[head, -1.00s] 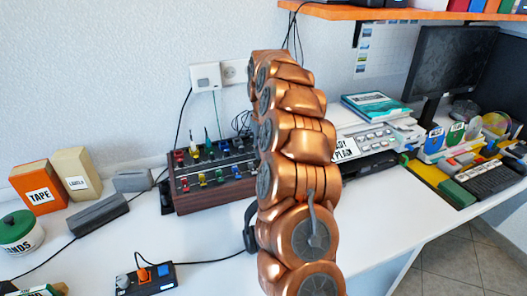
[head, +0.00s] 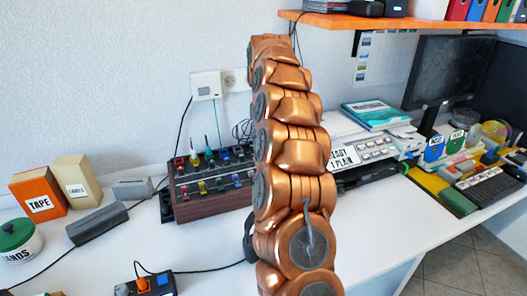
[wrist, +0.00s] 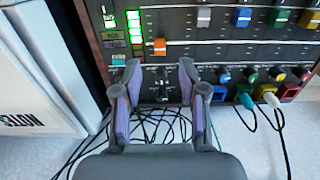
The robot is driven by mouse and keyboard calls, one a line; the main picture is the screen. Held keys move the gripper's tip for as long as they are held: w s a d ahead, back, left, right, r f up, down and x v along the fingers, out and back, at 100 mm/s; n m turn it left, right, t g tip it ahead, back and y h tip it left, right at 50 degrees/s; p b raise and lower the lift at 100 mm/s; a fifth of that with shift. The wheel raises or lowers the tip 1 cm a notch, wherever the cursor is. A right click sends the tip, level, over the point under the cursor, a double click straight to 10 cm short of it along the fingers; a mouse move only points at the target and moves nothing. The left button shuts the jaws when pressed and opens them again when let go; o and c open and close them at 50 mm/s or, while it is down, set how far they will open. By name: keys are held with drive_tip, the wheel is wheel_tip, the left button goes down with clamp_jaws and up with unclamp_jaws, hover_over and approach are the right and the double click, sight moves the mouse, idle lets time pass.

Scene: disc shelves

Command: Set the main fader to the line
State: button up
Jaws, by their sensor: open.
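The mixer (head: 212,190) is a dark panel with wooden sides on the desk, partly hidden by my arm in the head view. In the wrist view its panel (wrist: 225,52) fills the top. An orange fader cap (wrist: 159,46) sits beside a lit green level meter (wrist: 135,27); it looks like the main fader. Pale lines cross the panel near it; which is the target line I cannot tell. My gripper (wrist: 160,68) is open, its fingertips below and either side of the orange cap, apart from it. A small dark knob (wrist: 162,85) shows between the fingers.
More fader caps, white (wrist: 204,18), blue (wrist: 242,17) and green (wrist: 279,18), stand to the right. A white binder (wrist: 35,80) is close at left. Loose black cables lie below the gripper.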

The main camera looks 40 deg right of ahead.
drive_tip(key=shift+r, duration=2.55)
